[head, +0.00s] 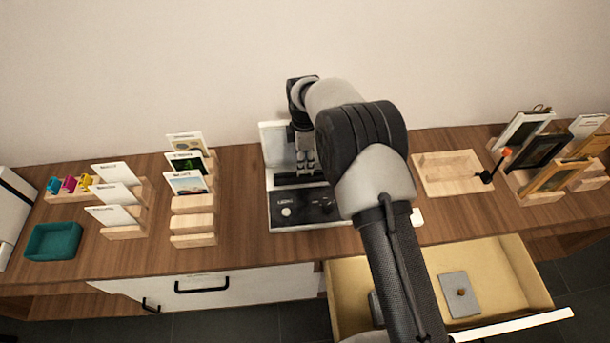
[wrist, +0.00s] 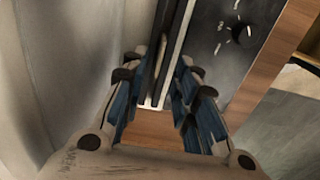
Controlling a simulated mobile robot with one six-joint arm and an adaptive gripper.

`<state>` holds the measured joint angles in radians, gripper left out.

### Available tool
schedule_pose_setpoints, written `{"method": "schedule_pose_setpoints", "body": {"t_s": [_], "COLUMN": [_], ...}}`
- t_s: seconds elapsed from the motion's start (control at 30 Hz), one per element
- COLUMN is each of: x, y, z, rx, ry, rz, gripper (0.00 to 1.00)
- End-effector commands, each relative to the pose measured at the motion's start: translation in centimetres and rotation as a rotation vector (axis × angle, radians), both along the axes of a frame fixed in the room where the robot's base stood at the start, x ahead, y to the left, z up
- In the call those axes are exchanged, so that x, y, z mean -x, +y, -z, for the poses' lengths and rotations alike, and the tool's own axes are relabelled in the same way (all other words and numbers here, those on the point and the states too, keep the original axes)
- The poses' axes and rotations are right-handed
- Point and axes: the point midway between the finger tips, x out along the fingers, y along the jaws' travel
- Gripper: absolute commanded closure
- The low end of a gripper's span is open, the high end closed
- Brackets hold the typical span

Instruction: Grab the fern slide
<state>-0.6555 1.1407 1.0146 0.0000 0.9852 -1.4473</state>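My gripper (head: 306,166) points down over the grey and black device (head: 290,222) in the middle of the table. In the wrist view, its blue-padded fingers (wrist: 163,98) are apart. A dark upright strip with pale edges (wrist: 172,50) runs between them; I cannot tell whether it is a slide on edge or part of the device. No clear contact shows. A dark card with a green picture (head: 187,163) stands in the wooden rack at left, between two pale cards. Its label is too small to read, so I cannot tell whether it is the fern slide.
More white cards (head: 113,193) stand in another rack at left, near a teal tray (head: 54,240). An empty wooden tray (head: 428,180) and several frames (head: 540,151) are at right. An open drawer (head: 513,268) juts out below the table's front edge.

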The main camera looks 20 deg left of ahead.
Motion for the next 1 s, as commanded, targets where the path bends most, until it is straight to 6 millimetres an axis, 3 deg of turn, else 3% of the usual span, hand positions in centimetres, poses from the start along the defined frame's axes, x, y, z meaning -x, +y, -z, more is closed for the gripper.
{"method": "schedule_pose_setpoints", "body": {"t_s": [0.2, 0.3, 0.5, 0.9, 1.0], "x": [0.0, 0.0, -0.1, -0.1, -0.1], "y": [-0.2, -0.2, -0.1, -0.2, -0.2], "z": [3.7, 4.5, 4.4, 4.4, 4.4], "rx": [0.002, 0.001, 0.001, 0.001, 0.001], "ry": [0.003, 0.002, 0.001, 0.001, 0.001], "rz": [0.000, 0.000, 0.000, 0.000, 0.000], "gripper": [0.72, 0.72, 0.72, 0.99, 1.00]}}
